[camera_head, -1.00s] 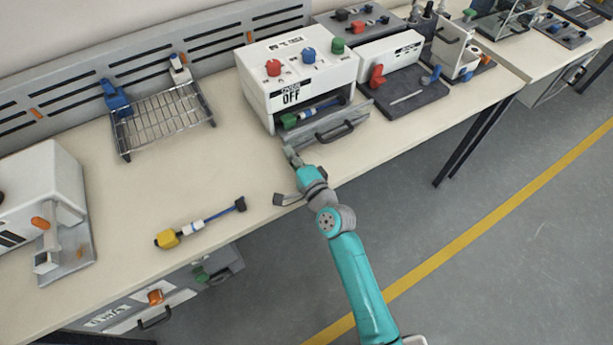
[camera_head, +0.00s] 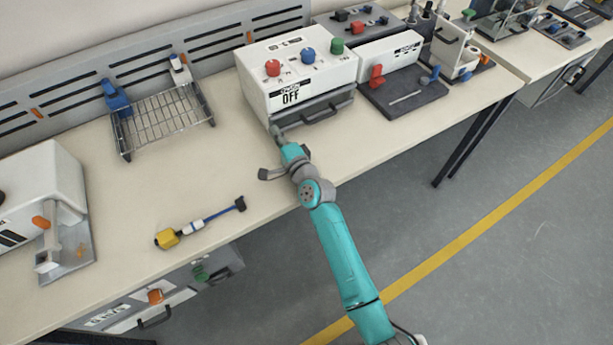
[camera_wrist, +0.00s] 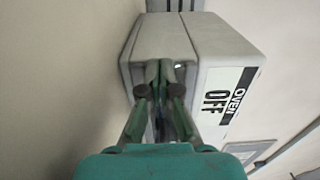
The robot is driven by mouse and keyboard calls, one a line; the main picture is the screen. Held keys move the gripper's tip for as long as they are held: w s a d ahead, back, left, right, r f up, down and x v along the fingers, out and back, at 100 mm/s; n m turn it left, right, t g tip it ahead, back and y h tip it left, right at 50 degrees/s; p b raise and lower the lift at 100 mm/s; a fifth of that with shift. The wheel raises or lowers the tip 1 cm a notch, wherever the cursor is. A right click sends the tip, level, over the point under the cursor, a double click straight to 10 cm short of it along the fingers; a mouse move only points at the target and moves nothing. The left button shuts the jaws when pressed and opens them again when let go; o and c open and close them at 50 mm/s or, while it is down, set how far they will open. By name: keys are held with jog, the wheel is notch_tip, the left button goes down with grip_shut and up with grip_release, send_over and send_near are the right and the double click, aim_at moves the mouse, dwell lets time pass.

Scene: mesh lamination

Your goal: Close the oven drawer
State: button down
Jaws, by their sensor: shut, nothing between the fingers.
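The white oven (camera_head: 285,72) stands on the table with red, blue and green knobs on top and an OFF label on its front. Its grey drawer (camera_head: 322,107) sits flush or nearly flush in the oven's front, with a dark handle (camera_head: 320,114); the inside is hidden. My gripper (camera_head: 277,131) is shut and empty, at the left end of the drawer front, touching or very close to it. In the wrist view my gripper (camera_wrist: 160,93) points at the oven (camera_wrist: 222,47), whose OFF label shows at the right.
A wire rack (camera_head: 165,115) with blue and white clips stands left of the oven. A yellow-ended tool (camera_head: 200,224) lies on the table (camera_head: 110,190). A dark plate (camera_head: 405,98) with a red part lies right of the oven. The table in front of the oven is mostly clear.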

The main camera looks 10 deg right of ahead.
jog(key=shift+w+r, duration=0.15)
jog(key=shift+s+d, duration=0.1)
jog(key=shift+s, duration=0.35)
jog(key=v, duration=1.1)
jog(key=shift+s, duration=0.2)
